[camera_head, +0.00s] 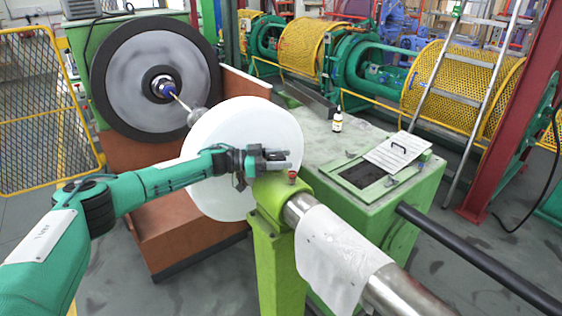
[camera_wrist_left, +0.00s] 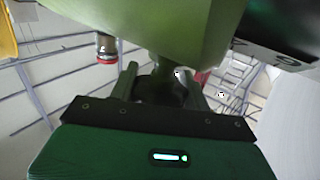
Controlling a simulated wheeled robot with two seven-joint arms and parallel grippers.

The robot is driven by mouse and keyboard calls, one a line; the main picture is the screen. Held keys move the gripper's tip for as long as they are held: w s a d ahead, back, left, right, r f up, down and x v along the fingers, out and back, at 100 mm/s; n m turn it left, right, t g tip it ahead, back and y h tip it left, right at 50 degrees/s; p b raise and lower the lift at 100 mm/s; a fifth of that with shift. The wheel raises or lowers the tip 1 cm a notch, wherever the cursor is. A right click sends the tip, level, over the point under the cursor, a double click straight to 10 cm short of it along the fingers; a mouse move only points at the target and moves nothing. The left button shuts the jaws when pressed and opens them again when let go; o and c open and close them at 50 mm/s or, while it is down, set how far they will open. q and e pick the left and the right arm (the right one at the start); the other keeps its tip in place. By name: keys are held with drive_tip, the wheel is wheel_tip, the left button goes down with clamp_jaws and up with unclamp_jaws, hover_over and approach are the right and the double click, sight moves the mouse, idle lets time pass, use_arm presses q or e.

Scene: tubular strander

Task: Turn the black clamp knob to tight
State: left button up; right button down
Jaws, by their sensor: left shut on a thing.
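My left gripper (camera_head: 275,160) is at the top of the green stand, beside the white disc. In the left wrist view, its two fingers (camera_wrist_left: 162,78) stand on either side of the black clamp knob (camera_wrist_left: 163,90). The fingers are shut on the knob, which sits under a green block (camera_wrist_left: 150,25). The knob's marks and how tight it is do not show. In the head view I cannot make out the knob apart from the gripper. My right gripper is in neither view.
The green stand (camera_head: 267,235) carries a steel shaft (camera_head: 400,293) wrapped in white sheet. A small red-topped fitting (camera_head: 292,177) is just below the gripper. A green cabinet (camera_head: 405,200) with a small bottle (camera_head: 337,121) stands to the right. A black-rimmed wheel (camera_head: 150,75) is behind.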

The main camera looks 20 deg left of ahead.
sight(281, 156)
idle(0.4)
use_arm(q)
drive_tip(key=o, duration=1)
wheel_tip(281, 156, up, 20)
drive_tip(key=b, duration=0.5)
